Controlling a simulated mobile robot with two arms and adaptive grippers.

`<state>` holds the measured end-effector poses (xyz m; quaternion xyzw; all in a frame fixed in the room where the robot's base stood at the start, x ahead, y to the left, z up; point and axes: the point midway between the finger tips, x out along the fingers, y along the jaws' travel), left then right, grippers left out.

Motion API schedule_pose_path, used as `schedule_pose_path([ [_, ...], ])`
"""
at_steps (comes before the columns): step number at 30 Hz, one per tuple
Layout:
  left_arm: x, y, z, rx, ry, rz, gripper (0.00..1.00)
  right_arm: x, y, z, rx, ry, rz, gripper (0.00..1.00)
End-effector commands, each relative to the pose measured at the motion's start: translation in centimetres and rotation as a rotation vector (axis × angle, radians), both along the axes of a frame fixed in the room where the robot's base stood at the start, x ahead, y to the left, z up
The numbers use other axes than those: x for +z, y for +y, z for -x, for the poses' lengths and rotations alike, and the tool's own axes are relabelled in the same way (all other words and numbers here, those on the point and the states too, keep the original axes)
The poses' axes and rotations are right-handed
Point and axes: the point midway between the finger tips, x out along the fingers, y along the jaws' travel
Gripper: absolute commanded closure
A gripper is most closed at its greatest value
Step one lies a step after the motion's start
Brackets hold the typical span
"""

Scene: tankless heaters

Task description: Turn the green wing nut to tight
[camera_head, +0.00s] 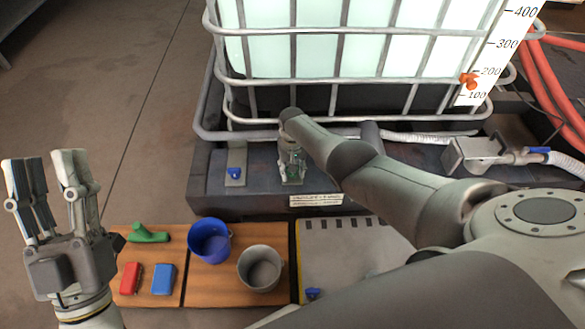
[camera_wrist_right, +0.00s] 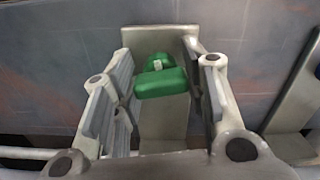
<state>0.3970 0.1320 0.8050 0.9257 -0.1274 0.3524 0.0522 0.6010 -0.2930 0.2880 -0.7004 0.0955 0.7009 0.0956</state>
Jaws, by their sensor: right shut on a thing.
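The green wing nut (camera_wrist_right: 160,84) sits on a grey metal bracket in the right wrist view, between the two fingers of my right gripper (camera_wrist_right: 166,92). In the head view my right gripper (camera_head: 291,160) reaches down over the bracket on the dark pallet ledge, and only a bit of green shows there. My right gripper is shut on the wing nut. The nut's wings lie roughly across the picture in the wrist view. My left gripper (camera_head: 50,190) is open and empty, at the left beside the wooden board.
A blue wing nut (camera_head: 235,172) stands on a similar bracket to the left. The wooden board (camera_head: 205,289) holds a blue cup (camera_head: 209,241), a grey cup (camera_head: 260,268), a green handle (camera_head: 146,233), a red block (camera_head: 130,278) and a blue block (camera_head: 163,279). A caged tank (camera_head: 337,81) rises behind.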

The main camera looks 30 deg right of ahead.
Motion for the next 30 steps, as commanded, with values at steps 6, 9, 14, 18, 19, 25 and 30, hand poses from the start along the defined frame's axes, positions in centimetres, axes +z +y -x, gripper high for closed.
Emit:
schedule_pose_path([
  [6, -0.29, -0.04, -0.30, 0.001, 0.023, -0.007, 0.60, -0.04, 0.09, 0.10, -0.117, 0.004, 0.000, 0.83],
  [9, -0.35, -0.03, -0.37, 0.002, 0.027, -0.008, 0.60, -0.04, 0.10, 0.09, -0.152, 0.004, -0.001, 0.83],
  [14, -0.39, -0.03, -0.42, 0.002, 0.031, -0.010, 0.60, -0.03, 0.09, 0.06, -0.184, 0.003, 0.000, 0.83],
  [18, -0.44, -0.03, -0.45, 0.003, 0.033, -0.011, 0.60, -0.03, 0.08, 0.05, -0.195, 0.002, 0.001, 0.83],
  [19, -0.44, -0.03, -0.45, 0.003, 0.033, -0.010, 0.60, -0.03, 0.08, 0.05, -0.196, 0.002, 0.001, 0.83],
  [25, -0.45, -0.03, -0.47, 0.003, 0.034, -0.011, 0.60, -0.02, 0.07, 0.04, -0.197, 0.002, 0.000, 0.83],
  [30, -0.47, -0.03, -0.46, 0.003, 0.036, -0.010, 0.60, -0.02, 0.07, 0.02, -0.196, 0.002, 0.000, 0.51],
])
